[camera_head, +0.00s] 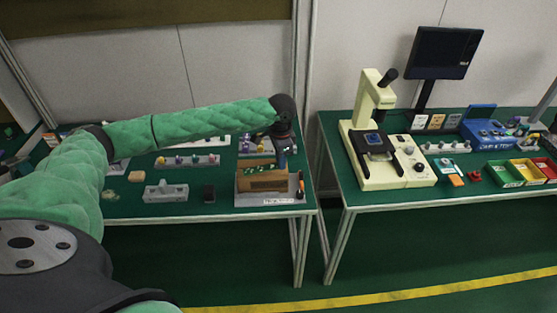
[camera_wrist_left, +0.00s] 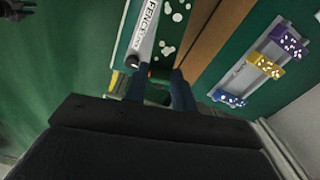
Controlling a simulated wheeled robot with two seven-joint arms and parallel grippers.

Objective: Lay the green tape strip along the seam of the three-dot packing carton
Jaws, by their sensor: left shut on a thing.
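My left gripper (camera_head: 283,148) is over the left bench at the brown packing carton (camera_head: 262,183). In the left wrist view its two fingers (camera_wrist_left: 160,88) are shut on a green strip with white spots (camera_wrist_left: 172,30), which I take as the tape strip. The strip lies between the brown carton (camera_wrist_left: 208,35) and a grey bar lettered "FENCE" (camera_wrist_left: 147,35). In the head view green and white spots (camera_head: 263,168) show on top of the carton. The seam and the carton's dots cannot be made out. My right gripper is not recognisable in either view.
A grey rail (camera_wrist_left: 262,62) holds purple, yellow and blue spotted pieces beside the carton.

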